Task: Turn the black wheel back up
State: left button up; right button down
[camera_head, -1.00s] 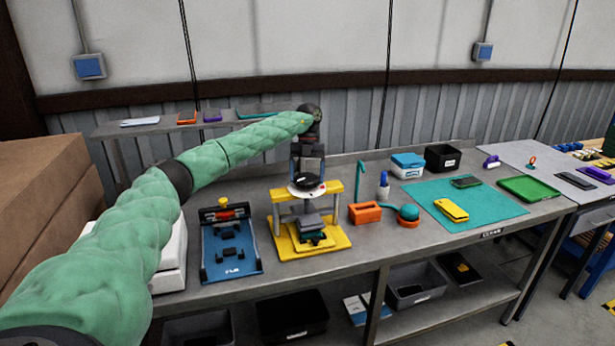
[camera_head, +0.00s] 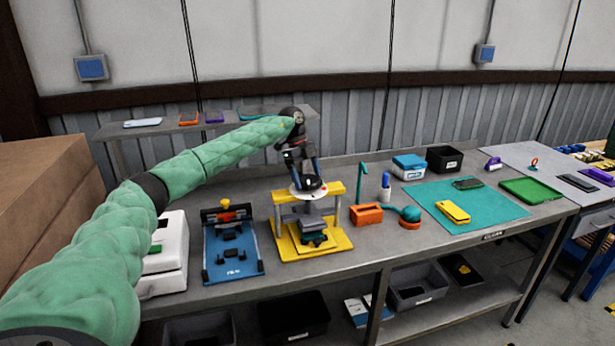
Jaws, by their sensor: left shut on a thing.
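The black wheel (camera_head: 311,184) sits on a white round dial (camera_head: 296,192) on top of the yellow press frame (camera_head: 335,187). A grey block (camera_head: 312,222) lies inside the frame, under the crossbar. My left gripper (camera_head: 307,180) reaches down from above, behind the press, and is shut on the wheel. Its fingers partly cover the wheel. The left arm comes in from the left in a green sleeve. My right gripper is not in view.
A blue fixture (camera_head: 232,255) stands left of the press, and a white machine (camera_head: 168,250) beside it. An orange box (camera_head: 366,214) and a teal hooked post (camera_head: 362,180) stand close on the right. A teal mat (camera_head: 470,215) with a yellow device (camera_head: 453,212) lies farther right.

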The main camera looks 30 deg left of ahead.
pick_arm(q)
jog(key=shift+n, duration=0.5)
jog(key=shift+n+t, duration=0.3)
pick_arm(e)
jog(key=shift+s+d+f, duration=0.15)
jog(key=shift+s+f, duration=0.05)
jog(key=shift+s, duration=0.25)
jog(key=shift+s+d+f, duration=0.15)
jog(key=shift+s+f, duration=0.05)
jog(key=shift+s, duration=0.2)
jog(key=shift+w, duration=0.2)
pick_arm(q)
jog(key=o, duration=0.9)
jog(key=shift+c, duration=0.2)
jog(key=shift+o, duration=0.7)
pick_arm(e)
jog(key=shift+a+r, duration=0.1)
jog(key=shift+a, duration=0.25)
